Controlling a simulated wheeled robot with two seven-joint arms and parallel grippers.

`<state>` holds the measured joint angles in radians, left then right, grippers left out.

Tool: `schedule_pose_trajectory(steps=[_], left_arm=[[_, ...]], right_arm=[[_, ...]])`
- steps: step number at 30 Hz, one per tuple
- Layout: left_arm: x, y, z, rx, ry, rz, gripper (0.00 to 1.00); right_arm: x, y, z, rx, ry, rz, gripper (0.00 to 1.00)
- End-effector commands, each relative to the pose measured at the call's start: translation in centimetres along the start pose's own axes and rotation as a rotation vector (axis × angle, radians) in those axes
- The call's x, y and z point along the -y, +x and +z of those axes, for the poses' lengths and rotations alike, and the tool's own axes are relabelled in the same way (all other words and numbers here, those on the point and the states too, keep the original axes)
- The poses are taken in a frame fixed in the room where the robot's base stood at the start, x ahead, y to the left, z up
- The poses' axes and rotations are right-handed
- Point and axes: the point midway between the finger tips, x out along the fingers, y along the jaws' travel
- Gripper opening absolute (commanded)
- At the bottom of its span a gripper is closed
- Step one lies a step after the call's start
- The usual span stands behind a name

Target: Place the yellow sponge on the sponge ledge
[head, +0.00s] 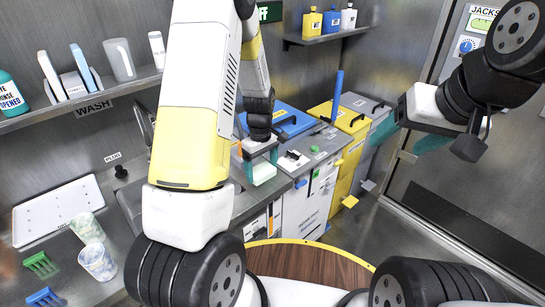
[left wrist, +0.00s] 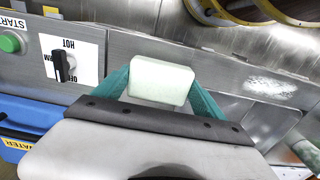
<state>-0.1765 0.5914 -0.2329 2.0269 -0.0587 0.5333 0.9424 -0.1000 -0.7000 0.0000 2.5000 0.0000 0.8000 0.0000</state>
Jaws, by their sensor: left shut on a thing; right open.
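My left gripper (head: 261,163) is shut on a pale, off-white to greenish block (head: 264,173), held above the steel counter near the control panel. In the left wrist view the block (left wrist: 160,80) sits between the two teal fingers of the left gripper (left wrist: 160,92). It has a sponge's shape, but no clear yellow shows on it. My right gripper (head: 410,136) is open and empty at the right, in front of the steel door. I cannot tell which surface is the sponge ledge; no such label is readable.
A shelf marked WASH (head: 92,101) holds bottles and white items at the left. Blue (head: 284,122) and yellow bins stand behind.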

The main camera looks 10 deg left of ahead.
Motion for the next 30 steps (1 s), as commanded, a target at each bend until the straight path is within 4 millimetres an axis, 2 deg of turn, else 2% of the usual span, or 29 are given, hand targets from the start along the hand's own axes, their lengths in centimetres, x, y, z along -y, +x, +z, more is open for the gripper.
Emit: schedule_pose_trajectory(steps=[3,7,11,17,28,29,30], left_arm=[[-1.8,0.2,-1.3,0.000,0.001,0.001,0.37],[-2.5,0.3,-1.9,0.001,0.000,0.000,0.37],[-2.5,1.2,-1.9,0.003,0.000,-0.003,0.37],[-2.6,3.7,-1.8,0.002,0.000,-0.002,0.37],[-2.6,4.2,-1.9,0.001,0.001,-0.001,0.37],[-2.6,4.1,-1.9,0.001,0.001,0.000,0.87],[-2.6,4.1,-1.9,0.001,0.001,0.000,0.94]], right_arm=[[0.0,0.0,0.0,0.000,0.000,0.000,0.68],[0.0,0.0,0.0,0.000,0.000,0.000,0.68],[0.0,0.0,0.0,0.000,0.000,0.000,0.68],[0.0,0.0,0.0,0.000,0.000,0.000,0.68],[0.0,0.0,0.0,0.000,0.000,0.000,0.68],[0.0,0.0,0.0,0.000,0.000,0.000,0.68],[0.0,0.0,0.0,0.000,0.000,0.000,0.68]])
